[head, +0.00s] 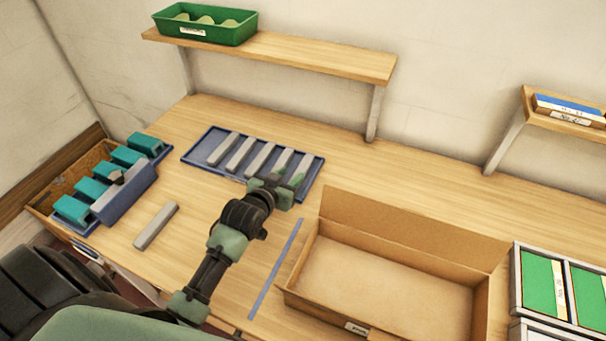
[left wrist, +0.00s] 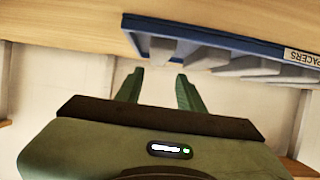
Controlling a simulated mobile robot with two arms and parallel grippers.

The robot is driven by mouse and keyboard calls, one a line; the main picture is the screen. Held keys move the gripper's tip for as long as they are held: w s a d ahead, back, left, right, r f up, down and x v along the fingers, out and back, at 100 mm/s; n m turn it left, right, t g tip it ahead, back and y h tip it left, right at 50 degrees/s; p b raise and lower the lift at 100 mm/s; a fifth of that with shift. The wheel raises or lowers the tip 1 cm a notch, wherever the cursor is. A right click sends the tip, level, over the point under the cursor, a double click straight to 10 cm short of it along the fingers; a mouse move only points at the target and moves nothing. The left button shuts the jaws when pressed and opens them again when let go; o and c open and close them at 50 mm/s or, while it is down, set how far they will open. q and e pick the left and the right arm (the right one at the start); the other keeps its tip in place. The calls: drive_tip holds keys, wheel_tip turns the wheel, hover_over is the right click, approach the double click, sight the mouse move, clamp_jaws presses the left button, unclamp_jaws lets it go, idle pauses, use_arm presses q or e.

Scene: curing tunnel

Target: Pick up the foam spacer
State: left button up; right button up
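Several grey foam spacers (head: 222,148) lie side by side in a shallow blue tray (head: 203,148) on the table. Another grey bar (head: 156,226) lies alone on the table, left of my left arm. My left gripper (head: 284,183) is at the tray's near right part and hides some of the bars there. In the left wrist view, the fingers of the left gripper (left wrist: 157,80) are apart with nothing between them. The tray (left wrist: 155,25), marked SPACERS, and grey bars (left wrist: 185,48) show beyond them. My right gripper is out of view.
An open cardboard box (head: 400,285) stands right of a blue strip (head: 275,268). A blue rack with teal blocks (head: 92,189) is at the left. A shelf (head: 320,60) with a green bin (head: 205,25) hangs above. Framed green panels (head: 543,285) sit far right.

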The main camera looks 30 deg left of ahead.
sight(300, 170)
use_arm(q)
drive_tip(key=shift+w+f, duration=0.25)
drive_tip(key=shift+w, duration=0.45)
drive_tip(key=shift+f+p+x, duration=0.25)
drive_tip(key=shift+p+x, duration=0.05)
drive_tip(key=shift+x, duration=0.95)
drive_tip(key=shift+f+p+x, duration=0.2)
drive_tip(key=shift+p+x, duration=0.1)
drive_tip(key=shift+x, duration=1)
drive_tip(key=shift+s+d, duration=0.15)
drive_tip(key=shift+s, duration=0.1)
clamp_jaws()
